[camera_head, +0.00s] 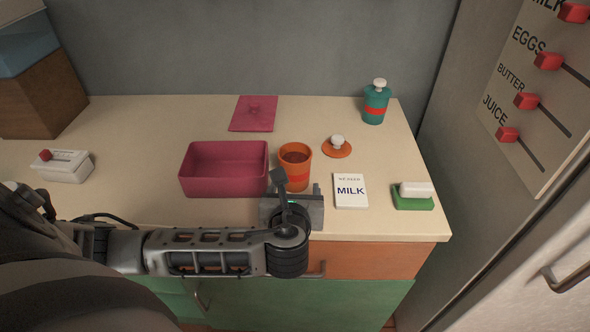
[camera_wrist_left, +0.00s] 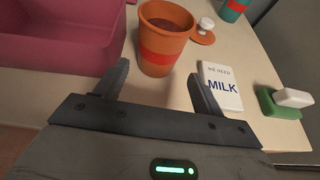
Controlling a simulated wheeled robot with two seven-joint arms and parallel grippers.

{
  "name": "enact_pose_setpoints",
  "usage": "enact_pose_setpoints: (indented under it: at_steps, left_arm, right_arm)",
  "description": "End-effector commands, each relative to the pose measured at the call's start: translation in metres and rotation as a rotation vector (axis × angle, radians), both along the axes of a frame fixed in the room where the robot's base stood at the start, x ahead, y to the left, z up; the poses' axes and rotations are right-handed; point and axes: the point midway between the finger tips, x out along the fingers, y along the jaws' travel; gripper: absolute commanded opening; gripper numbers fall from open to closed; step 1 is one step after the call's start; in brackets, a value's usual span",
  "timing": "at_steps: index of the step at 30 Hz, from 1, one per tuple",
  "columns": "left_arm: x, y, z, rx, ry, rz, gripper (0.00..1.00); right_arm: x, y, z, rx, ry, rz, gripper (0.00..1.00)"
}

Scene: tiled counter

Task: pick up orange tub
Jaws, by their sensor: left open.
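The orange tub (camera_head: 294,166) stands upright and uncovered on the counter, with a red band around it and dark brown contents. It also shows in the left wrist view (camera_wrist_left: 163,42), just beyond the fingers. My left gripper (camera_head: 297,190) is at the near side of the tub, and in the left wrist view its two fingers (camera_wrist_left: 158,88) are spread apart with nothing between them. An orange lid with a white knob (camera_head: 337,147) lies on the counter to the right of the tub. My right gripper is not in view.
A pink bin (camera_head: 224,191) stands close on the tub's left. A milk note card (camera_head: 350,191) and a green butter dish with a white top (camera_head: 413,202) lie to the right. A teal bottle (camera_head: 375,105) and a pink mat (camera_head: 253,114) are at the back.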

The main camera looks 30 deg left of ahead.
Motion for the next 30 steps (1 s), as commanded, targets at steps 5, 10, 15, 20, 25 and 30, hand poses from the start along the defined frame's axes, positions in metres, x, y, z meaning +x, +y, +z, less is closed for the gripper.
enact_pose_setpoints:
  at_steps: [5, 10, 15, 20, 25, 30]
  left_arm:
    - [0.024, 0.014, -0.012, -0.001, 0.000, 0.000, 0.69]
    - [0.033, 0.019, -0.016, -0.004, 0.000, 0.000, 0.69]
    - [0.047, 0.031, -0.026, -0.001, 0.000, 0.003, 0.69]
    - [0.065, 0.042, -0.036, -0.003, -0.001, 0.001, 0.69]
    - [0.071, 0.045, -0.039, -0.005, 0.002, -0.001, 0.69]
    - [0.071, 0.045, -0.039, -0.005, 0.002, -0.001, 0.66]
  right_arm:
    - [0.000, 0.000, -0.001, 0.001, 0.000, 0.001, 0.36]
    - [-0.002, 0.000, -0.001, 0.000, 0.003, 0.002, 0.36]
    - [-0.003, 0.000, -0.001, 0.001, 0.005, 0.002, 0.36]
    - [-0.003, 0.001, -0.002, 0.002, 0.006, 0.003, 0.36]
    - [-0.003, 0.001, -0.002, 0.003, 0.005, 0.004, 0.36]
    - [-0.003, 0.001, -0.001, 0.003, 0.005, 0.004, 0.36]
